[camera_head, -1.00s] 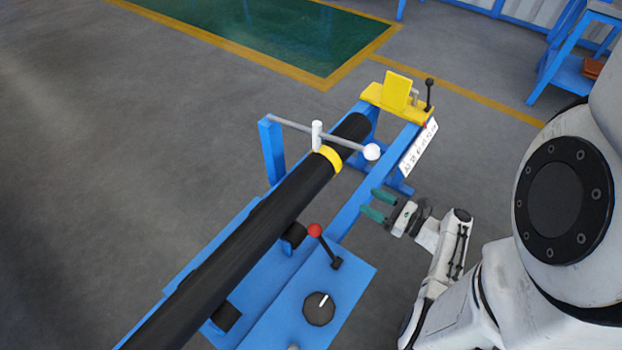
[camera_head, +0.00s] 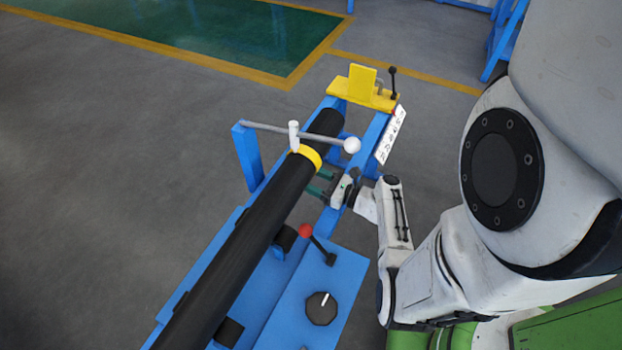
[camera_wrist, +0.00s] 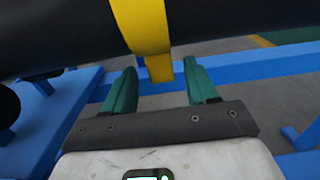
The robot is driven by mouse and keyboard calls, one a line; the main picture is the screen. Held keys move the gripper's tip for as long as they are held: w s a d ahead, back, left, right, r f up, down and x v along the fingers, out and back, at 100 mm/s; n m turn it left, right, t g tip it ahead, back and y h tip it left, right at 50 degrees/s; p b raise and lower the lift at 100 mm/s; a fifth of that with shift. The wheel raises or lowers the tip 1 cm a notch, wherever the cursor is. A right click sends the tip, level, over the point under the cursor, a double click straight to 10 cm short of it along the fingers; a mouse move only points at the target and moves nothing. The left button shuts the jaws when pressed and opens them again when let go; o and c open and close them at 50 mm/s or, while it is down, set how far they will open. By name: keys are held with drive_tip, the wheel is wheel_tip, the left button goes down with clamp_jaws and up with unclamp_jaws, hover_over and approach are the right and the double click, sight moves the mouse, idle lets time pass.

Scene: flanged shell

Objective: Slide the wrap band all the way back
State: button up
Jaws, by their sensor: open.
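The yellow wrap band (camera_head: 311,155) is around the long black tube (camera_head: 245,232), near the tube's far end. In the wrist view the band (camera_wrist: 143,24) crosses the tube, and its yellow tab (camera_wrist: 159,69) hangs below the tube. My gripper (camera_head: 314,181) is just right of the tube, below the band. In the wrist view its two green fingers (camera_wrist: 160,82) are apart, with the tab appearing in the gap between them. I see no finger closed on the tab. Whether either finger touches it is unclear.
A grey rod (camera_head: 278,129) with a white ball end (camera_head: 351,146) crosses above the tube at the band. A blue frame (camera_head: 281,295) carries a red-knobbed lever (camera_head: 306,231) and a black dial (camera_head: 321,308). A yellow stop plate (camera_head: 361,79) stands at the far end.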

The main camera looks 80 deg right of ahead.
drive_tip(key=shift+w, duration=0.4)
clamp_jaws()
idle(0.4)
